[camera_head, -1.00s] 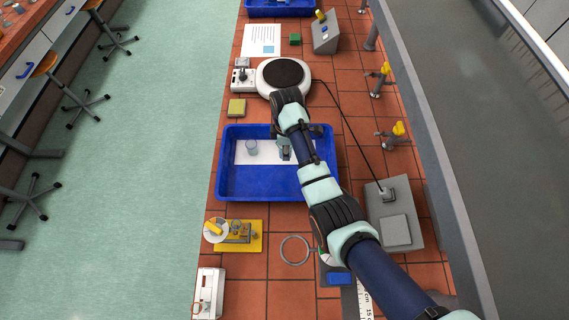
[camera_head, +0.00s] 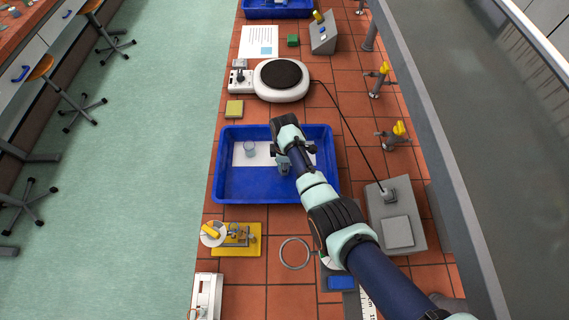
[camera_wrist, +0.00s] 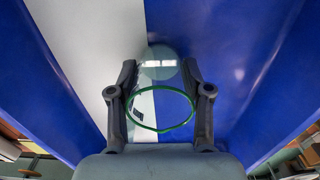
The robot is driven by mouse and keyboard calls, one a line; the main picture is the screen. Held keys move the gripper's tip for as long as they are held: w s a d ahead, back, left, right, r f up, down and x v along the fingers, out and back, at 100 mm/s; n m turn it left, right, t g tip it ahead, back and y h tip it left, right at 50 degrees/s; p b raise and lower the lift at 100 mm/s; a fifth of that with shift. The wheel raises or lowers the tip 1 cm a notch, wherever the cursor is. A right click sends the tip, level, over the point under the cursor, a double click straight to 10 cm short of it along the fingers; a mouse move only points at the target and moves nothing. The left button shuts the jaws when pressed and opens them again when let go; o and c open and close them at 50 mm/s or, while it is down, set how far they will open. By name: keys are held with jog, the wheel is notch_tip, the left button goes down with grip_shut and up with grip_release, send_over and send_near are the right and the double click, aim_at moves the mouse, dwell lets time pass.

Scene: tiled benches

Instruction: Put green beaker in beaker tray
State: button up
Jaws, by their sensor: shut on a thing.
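The green beaker shows in the wrist view as clear glass with a green rim (camera_wrist: 134,118). It is between the fingers of my gripper (camera_wrist: 160,90), which is shut on it. In the head view, my gripper (camera_head: 283,166) is over the right-middle part of a blue tray (camera_head: 235,187). The arm hides much of the beaker there. Whether its base touches the tray floor cannot be told. The tray has a white strip (camera_head: 268,154) across its floor, and blue floor and walls surround the beaker in the wrist view.
A clear beaker (camera_head: 249,149) stands on the white strip, left of my gripper. A hotplate stirrer (camera_head: 281,94) is behind the tray. A yellow-based apparatus (camera_head: 236,249) and a wire ring (camera_head: 284,263) are in front. Another blue tray (camera_head: 280,12) is at the far end.

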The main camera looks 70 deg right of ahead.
jog(key=o, duration=1.2)
jog(key=shift+f, duration=0.1)
jog(key=shift+c, duration=0.2)
notch_tip(320, 180, up, 12)
jog(key=p, duration=0.2)
jog(key=shift+r, duration=0.2)
